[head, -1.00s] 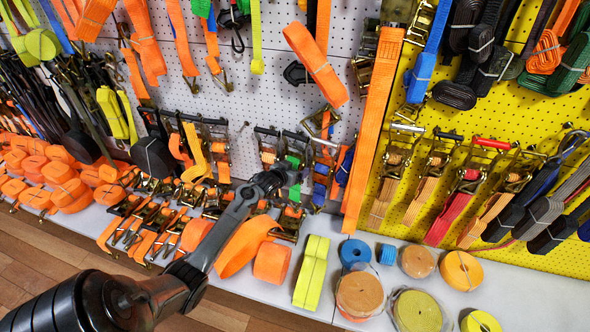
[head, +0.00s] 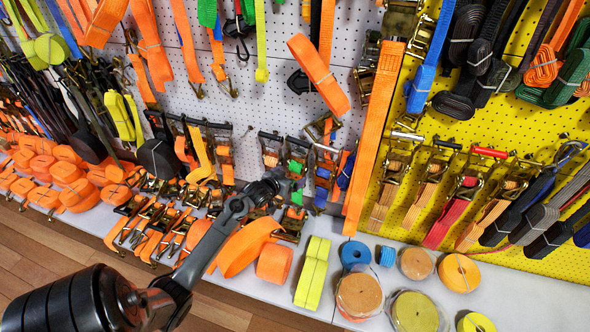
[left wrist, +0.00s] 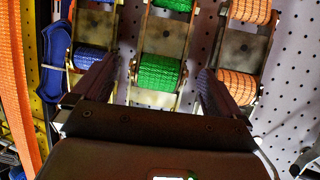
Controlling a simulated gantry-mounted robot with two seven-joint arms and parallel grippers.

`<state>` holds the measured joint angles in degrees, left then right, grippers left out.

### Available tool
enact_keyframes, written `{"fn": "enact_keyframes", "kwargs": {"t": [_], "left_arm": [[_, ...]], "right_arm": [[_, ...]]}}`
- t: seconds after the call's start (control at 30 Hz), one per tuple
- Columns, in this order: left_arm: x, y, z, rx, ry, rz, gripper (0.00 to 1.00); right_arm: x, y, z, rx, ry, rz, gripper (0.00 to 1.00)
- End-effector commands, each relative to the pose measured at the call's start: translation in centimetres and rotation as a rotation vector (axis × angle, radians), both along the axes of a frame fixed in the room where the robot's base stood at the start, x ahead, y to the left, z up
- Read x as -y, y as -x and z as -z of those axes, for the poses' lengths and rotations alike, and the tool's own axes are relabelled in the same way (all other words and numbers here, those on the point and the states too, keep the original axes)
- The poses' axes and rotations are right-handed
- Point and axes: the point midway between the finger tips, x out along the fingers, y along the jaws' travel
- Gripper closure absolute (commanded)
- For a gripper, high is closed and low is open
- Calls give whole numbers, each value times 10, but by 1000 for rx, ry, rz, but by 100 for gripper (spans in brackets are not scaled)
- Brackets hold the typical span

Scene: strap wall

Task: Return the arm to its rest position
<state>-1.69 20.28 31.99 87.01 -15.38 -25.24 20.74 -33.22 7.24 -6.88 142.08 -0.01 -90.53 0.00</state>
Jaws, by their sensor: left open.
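My left arm comes in from the lower left in the head view. Its gripper (head: 278,182) is in front of the row of ratchet buckles low on the white pegboard. In the left wrist view the two dark fingers (left wrist: 157,88) stand wide apart, with nothing held between them. Beyond them hangs a ratchet with a green strap roll (left wrist: 160,73). A blue-strap ratchet (left wrist: 92,65) is at its left and an orange-strap ratchet (left wrist: 240,85) at its right. I cannot tell how far the fingertips are from them. My right gripper is in neither view.
A white shelf (head: 505,300) runs below the boards. It holds a yellow folded strap (head: 312,272), a blue roll (head: 355,254) and an orange roll (head: 459,272). A long orange strap (head: 374,140) hangs right of my gripper. Wooden floor (head: 40,260) shows lower left.

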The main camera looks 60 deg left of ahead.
Motion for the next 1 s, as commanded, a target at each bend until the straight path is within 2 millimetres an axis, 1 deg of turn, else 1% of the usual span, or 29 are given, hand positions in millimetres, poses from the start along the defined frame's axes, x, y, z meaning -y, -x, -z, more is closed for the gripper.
{"fn": "enact_keyframes", "kwargs": {"t": [0.03, 0.2, 0.37, 0.47, 0.57, 0.6, 0.67, 0.7, 0.77, 0.8, 0.87, 0.9, 0.97, 1.0], "left_arm": [[4, 8, -7, -1, 0, 0, 0], [12, 26, -15, 1, -1, 0, 0], [16, 35, -18, 1, 0, 0, 0], [17, 41, -20, -9, -1, 0, 0], [22, 54, -17, -42, 7, 4, 0], [31, 59, -13, -66, 15, 16, 0], [56, 64, -15, -93, 24, 55, 0], [79, 67, -19, -107, 29, 90, 0], [117, 73, -27, -134, 39, 141, 0], [146, 78, -32, -164, 49, 174, 0], [189, 88, -43, -215, 60, 221, 0], [218, 96, -51, -253, 69, 250, 0], [259, 110, -64, -314, 79, 293, 0], [285, 121, -75, -356, 86, 321, 0]], "right_arm": [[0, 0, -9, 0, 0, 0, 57], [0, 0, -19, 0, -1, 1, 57], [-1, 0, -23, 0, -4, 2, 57], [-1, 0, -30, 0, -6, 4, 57], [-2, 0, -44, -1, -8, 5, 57], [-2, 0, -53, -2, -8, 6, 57], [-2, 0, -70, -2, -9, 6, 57], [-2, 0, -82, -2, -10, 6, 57], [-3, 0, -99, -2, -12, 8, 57], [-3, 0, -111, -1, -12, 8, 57], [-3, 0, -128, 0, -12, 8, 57], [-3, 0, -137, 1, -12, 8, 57], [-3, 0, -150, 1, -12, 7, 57], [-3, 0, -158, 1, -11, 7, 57]]}}
